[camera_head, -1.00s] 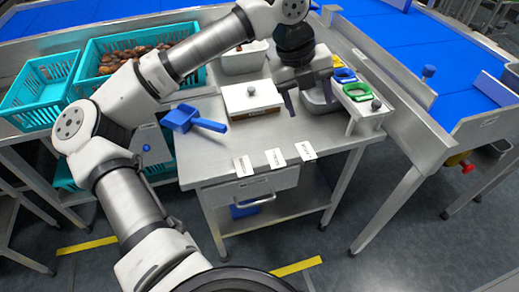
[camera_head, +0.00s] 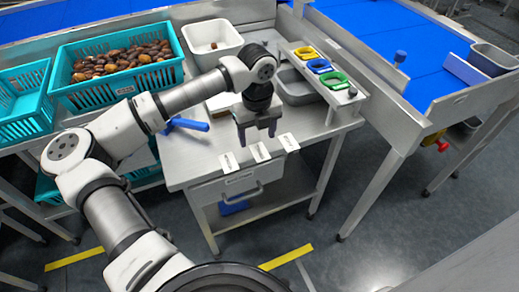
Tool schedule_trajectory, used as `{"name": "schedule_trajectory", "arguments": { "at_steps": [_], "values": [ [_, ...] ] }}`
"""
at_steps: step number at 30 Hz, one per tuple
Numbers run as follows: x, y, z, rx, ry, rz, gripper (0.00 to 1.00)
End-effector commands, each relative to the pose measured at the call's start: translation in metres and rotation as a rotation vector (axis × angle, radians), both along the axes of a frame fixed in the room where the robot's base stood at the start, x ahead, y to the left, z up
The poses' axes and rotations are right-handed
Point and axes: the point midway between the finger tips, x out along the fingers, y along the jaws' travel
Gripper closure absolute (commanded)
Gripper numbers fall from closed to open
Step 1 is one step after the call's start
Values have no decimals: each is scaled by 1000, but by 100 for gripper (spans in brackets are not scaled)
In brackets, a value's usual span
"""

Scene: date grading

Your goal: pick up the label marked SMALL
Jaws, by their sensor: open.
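Three small white labels lie along the front edge of the metal table: a left label (camera_head: 229,162), a middle label (camera_head: 260,152) and a right label (camera_head: 289,142). Their dark print is too small to read, so I cannot tell which one says SMALL. My gripper (camera_head: 257,139) points down, open and empty, with its fingers apart. In the picture it is just behind the middle label; its exact height above the table is unclear.
Behind my gripper are a blue scoop (camera_head: 184,125), a grey bin (camera_head: 298,88) and a rack with yellow, blue and green rings (camera_head: 333,77). A white tub (camera_head: 213,35) and a teal crate of dates (camera_head: 85,95) stand farther back. A drawer (camera_head: 238,189) is below.

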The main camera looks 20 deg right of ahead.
Motion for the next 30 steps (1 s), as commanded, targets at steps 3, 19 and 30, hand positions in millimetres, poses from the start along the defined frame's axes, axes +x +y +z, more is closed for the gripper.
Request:
{"name": "schedule_trajectory", "arguments": {
  "at_steps": [3,19,30],
  "values": [
    [0,-2,-18,-2,5,0,36],
    [1,-2,-35,-1,0,-1,36],
    [0,-2,-36,-1,1,-1,52]
  ]
}}
